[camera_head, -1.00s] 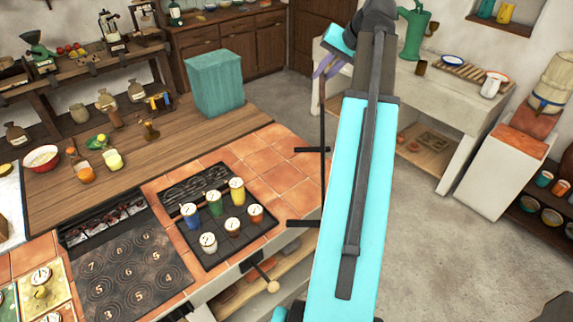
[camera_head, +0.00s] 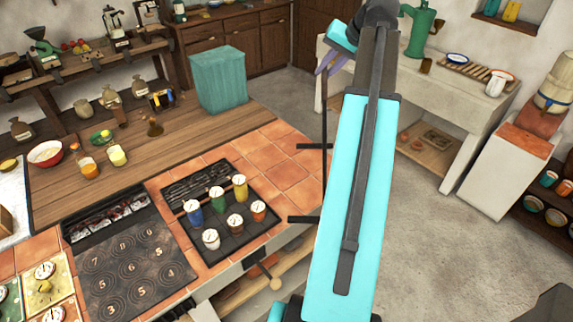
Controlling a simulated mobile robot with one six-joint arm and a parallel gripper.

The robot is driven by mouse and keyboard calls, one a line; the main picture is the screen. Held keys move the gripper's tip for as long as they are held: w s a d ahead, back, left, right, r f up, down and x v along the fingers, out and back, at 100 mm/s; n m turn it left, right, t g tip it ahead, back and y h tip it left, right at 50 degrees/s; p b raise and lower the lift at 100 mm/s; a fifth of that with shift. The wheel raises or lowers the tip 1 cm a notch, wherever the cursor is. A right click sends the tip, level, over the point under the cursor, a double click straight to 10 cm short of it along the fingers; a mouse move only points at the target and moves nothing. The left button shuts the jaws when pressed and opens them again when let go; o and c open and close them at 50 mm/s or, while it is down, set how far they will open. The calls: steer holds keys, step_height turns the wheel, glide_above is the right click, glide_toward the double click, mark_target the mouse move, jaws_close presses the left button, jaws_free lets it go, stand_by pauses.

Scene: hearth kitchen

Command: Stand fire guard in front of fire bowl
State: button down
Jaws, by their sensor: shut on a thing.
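My arm reaches up the middle of the view, and my gripper (camera_head: 329,66) shows as purple fingers at its far end, partly hidden by my arm. It is shut on a thin dark frame (camera_head: 323,120) that hangs down from it, seen nearly edge-on, with two dark bars sticking out to the left. This looks like the fire guard; the rest of it is hidden behind my arm. I cannot make out a fire bowl for sure. Glowing coals (camera_head: 107,214) lie in a dark slot of the tiled stove at left.
The tiled counter (camera_head: 274,174) stands close left of the hanging frame, with several cups (camera_head: 217,198) on a black tray. A teal box (camera_head: 219,80) stands at the wooden counter's far end. A stone sink (camera_head: 455,110) stands right. Grey floor (camera_head: 425,235) is clear between.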

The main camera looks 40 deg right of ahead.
steer(key=shift+w, duration=0.15)
steer(key=w+d+f+b, duration=0.1)
steer(key=w+d+b, duration=0.4)
steer(key=w, duration=0.8)
steer(key=shift+w+d, duration=0.2)
steer(key=shift+w, duration=0.05)
steer(key=shift+w+f, duration=0.1)
steer(key=shift+f, duration=0.05)
stand_by(0.6)
